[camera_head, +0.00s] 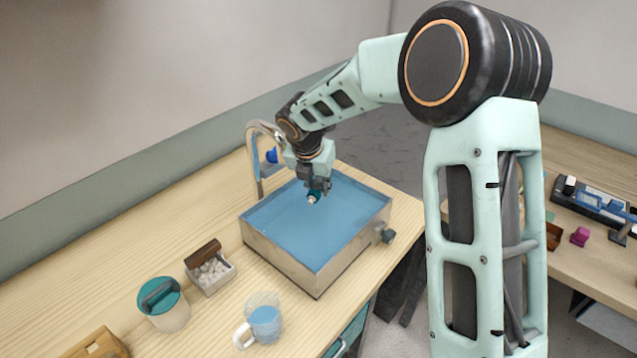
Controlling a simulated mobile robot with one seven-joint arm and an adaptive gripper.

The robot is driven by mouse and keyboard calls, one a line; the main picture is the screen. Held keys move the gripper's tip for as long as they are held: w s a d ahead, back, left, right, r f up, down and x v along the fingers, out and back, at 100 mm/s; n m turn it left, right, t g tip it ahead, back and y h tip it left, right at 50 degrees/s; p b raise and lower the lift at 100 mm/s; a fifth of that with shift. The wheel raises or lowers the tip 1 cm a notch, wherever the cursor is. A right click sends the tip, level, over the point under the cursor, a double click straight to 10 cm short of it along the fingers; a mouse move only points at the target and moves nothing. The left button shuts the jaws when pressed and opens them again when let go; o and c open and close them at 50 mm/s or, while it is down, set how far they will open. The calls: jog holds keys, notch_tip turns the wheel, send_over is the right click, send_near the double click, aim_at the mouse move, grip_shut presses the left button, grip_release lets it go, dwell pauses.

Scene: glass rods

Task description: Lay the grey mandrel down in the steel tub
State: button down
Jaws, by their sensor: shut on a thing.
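The steel tub (280,264) stands on the wooden bench, filled with blue liquid or lined in blue. My gripper (315,191) is over the back part of the tub, pointing down. It is shut on a small piece (313,197) with a pale end and a teal part. Most of this piece is hidden by the fingers, so I cannot tell for sure that it is the grey mandrel. It looks close to the blue surface; I cannot tell whether it touches. No other grey mandrel is clearly visible.
A curved metal tap (256,160) rises behind the tub. A dark knob (388,236) is at its right side. In front are a box of white pieces (211,272), a teal-lidded jar (164,306) and a mug (263,322).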

notch_tip(320, 180, down, 13)
jog(key=b, duration=0.9)
jog(key=shift+r, duration=0.1)
jog(key=c, duration=1.7)
grip_release()
jog(key=shift+s+r, duration=0.1)
